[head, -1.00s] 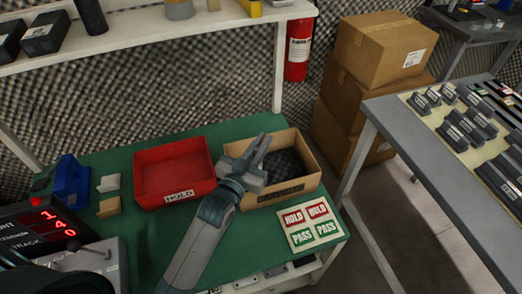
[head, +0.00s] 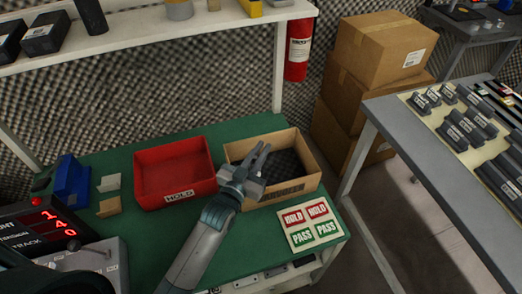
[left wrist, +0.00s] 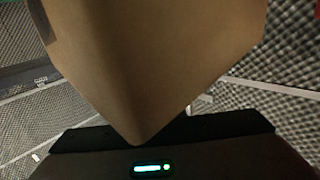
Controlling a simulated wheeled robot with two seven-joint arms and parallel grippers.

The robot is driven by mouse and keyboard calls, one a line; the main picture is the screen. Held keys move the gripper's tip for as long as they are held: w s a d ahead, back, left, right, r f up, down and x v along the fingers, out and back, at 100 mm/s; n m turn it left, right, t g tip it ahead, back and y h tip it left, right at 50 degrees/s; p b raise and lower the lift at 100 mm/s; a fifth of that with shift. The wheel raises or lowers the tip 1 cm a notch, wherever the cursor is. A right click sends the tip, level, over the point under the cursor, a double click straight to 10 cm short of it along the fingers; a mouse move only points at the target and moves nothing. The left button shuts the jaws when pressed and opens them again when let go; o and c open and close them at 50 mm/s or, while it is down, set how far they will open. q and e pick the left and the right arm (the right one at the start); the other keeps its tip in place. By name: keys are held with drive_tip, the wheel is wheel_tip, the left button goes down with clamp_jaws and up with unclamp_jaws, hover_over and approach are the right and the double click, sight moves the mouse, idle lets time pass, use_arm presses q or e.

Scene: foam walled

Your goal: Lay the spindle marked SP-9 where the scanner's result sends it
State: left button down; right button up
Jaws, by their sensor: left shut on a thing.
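My left gripper (head: 260,162) is over the open cardboard box (head: 308,172) on the green bench. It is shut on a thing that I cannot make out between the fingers. No SP-9 mark is readable. The red tray marked HOLD (head: 178,197) stands left of the box and looks empty. A dark lining shows inside the box; its front label is too blurred to read. A unit with red digits (head: 55,222) is at the lower left. A card with two HOLD and two PASS fields (head: 310,224) lies in front of the box. My right gripper is out of view.
A blue holder (head: 72,182) stands at the bench's left. Stacked cartons (head: 380,50) stand behind the gap between benches. A grey table (head: 405,150) at right carries several dark labelled parts. A large brown surface (left wrist: 150,60) fills much of the left wrist view.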

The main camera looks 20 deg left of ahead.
use_arm(q)
drive_tip(key=shift+f, duration=0.3)
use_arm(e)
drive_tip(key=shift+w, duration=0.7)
use_arm(q)
drive_tip(key=shift+f, duration=0.1)
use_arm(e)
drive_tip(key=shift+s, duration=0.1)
use_arm(q)
drive_tip(key=shift+f, duration=0.15)
drive_tip(key=c, duration=1.8)
unclamp_jaws()
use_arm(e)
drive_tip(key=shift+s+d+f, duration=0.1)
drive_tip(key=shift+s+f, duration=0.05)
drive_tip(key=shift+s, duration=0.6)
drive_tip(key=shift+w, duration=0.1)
